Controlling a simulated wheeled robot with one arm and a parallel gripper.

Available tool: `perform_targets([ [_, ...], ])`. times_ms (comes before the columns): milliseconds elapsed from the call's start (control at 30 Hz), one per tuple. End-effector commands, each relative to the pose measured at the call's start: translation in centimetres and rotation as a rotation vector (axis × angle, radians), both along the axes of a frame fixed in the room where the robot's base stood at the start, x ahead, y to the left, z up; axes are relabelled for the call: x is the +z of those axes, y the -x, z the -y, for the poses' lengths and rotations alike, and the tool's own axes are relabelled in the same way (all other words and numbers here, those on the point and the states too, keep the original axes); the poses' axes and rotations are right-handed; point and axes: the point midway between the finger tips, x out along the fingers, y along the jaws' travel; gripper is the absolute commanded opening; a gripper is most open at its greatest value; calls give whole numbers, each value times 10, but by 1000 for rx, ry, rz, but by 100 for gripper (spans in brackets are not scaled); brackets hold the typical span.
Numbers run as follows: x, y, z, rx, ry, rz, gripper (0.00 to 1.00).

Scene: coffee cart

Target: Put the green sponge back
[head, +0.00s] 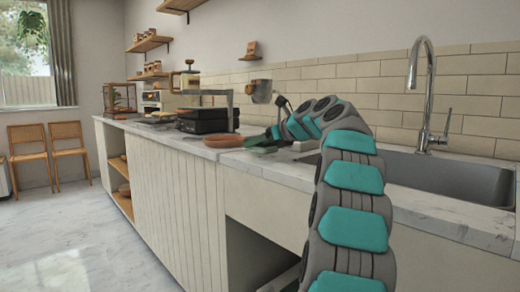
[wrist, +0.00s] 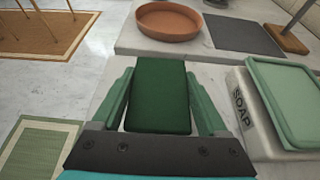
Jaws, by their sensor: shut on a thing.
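The green sponge (wrist: 160,95) is a dark green block held between the two fingers of my gripper (wrist: 160,78) in the wrist view. My gripper is shut on it. In the head view my gripper (head: 265,142) is low over the front part of the marble counter, and the sponge is small and hard to make out there. A white holder marked SOAP (wrist: 238,105) with a pale green top (wrist: 288,100) stands just right of my gripper in the wrist view. I cannot tell whether the sponge touches the counter.
A round terracotta dish (wrist: 168,21) sits on the counter ahead, also in the head view (head: 223,141). A dark grey mat (wrist: 242,35) lies beside it. The sink (head: 450,178) with its tall faucet (head: 424,95) is at right. Left of the counter is open floor (head: 65,230).

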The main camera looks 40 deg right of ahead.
Motion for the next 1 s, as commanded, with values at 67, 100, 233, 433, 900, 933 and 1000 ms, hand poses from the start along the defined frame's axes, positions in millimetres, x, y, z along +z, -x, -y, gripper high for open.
perform_targets([
  [67, -11, 1, 0, 0, -2, -4, 16],
  [100, -12, 1, 0, 1, -1, -3, 16],
  [233, -10, 0, 0, 0, 0, -2, 16],
  [433, -11, 0, 0, 0, 0, -1, 80],
  [900, -11, 0, 0, -1, 1, -2, 100],
  [933, -10, 0, 0, -1, 1, -2, 100],
  [1000, -5, 8, 0, -1, 0, 0, 100],
])
